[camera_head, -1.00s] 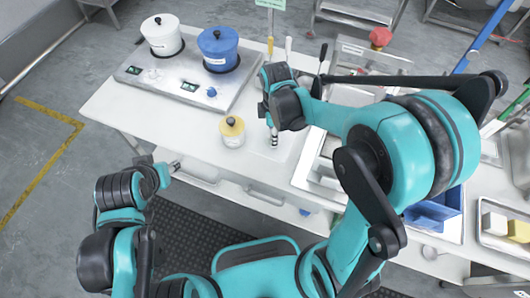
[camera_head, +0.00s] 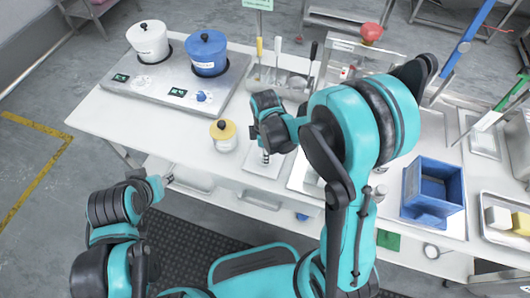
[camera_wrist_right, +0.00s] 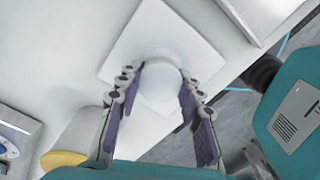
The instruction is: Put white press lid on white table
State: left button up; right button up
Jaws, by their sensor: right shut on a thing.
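The white press lid (camera_wrist_right: 168,42) shows in the right wrist view as a pale square plate with a round white part between the fingertips. My right gripper (camera_wrist_right: 160,88) is shut on this round part. In the head view the white square (camera_head: 250,178) is under my right gripper (camera_head: 265,158), over the white table (camera_head: 185,145). I cannot tell whether the plate touches the table. My left gripper (camera_head: 169,180) is at the table's front edge, away from the lid. Its fingers are too small to judge.
A jar with a yellow lid (camera_head: 223,135) stands just left of the right gripper. A white pot (camera_head: 148,42) and a blue pot (camera_head: 207,53) stand on a metal heater at the back left. A blue bin (camera_head: 433,190) is at the right. The table's left front is clear.

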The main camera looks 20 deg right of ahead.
jog(key=shift+f, duration=0.2)
jog(key=o, duration=1.3)
jog(key=shift+r, duration=0.1)
jog(key=shift+r, duration=0.25)
notch_tip(320, 180, up, 11)
jog(key=p, duration=0.4)
jog(key=s+d+r+m+t, duration=0.1)
jog(key=s+r+m+t, duration=0.1)
jog(key=m, duration=0.3)
jog(key=s+d+r+m+t, duration=0.2)
jog(key=s+r+m, duration=0.2)
jog(key=s+m, duration=0.1)
jog(key=s+d+r+m+t, duration=0.1)
jog(key=s+r+m+t, duration=0.2)
jog(key=m, duration=0.3)
jog(key=shift+s+d+r, duration=0.15)
jog(key=shift+d+r, duration=0.05)
jog(key=shift+d, duration=0.15)
